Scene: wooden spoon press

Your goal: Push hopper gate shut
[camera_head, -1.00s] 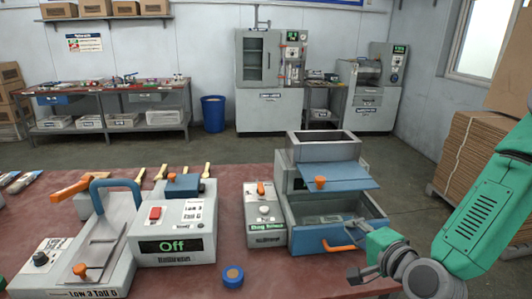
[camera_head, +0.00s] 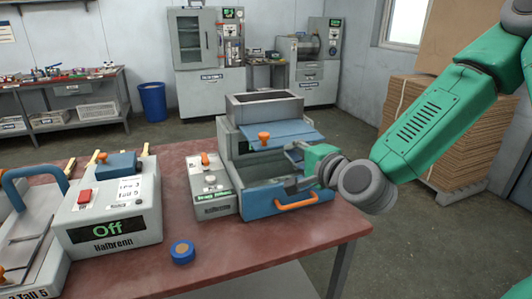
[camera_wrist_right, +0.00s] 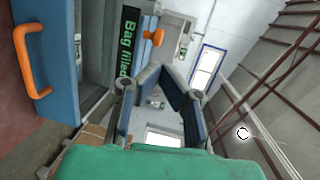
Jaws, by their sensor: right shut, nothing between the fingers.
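The grey hopper (camera_head: 264,107) stands at the table's back right. Its blue gate plate (camera_head: 290,131) sticks out to the right and front, with an orange knob (camera_head: 264,138) at its front edge. The knob also shows in the wrist view (camera_wrist_right: 154,37). Below is a blue drawer (camera_head: 262,205) with an orange handle (camera_head: 296,201). My right gripper (camera_head: 291,172) is shut and empty, over the drawer's right side and lower than the plate. The wrist view shows its fingers (camera_wrist_right: 157,76); whether they touch anything is unclear. My left gripper is out of view.
A grey control box (camera_head: 211,183) stands left of the hopper. A grey machine reading "Off" (camera_head: 110,215) is farther left. A blue round puck (camera_head: 182,252) lies on the red table (camera_head: 240,255), whose front middle is clear. Stacked cardboard (camera_head: 440,128) is behind my right arm.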

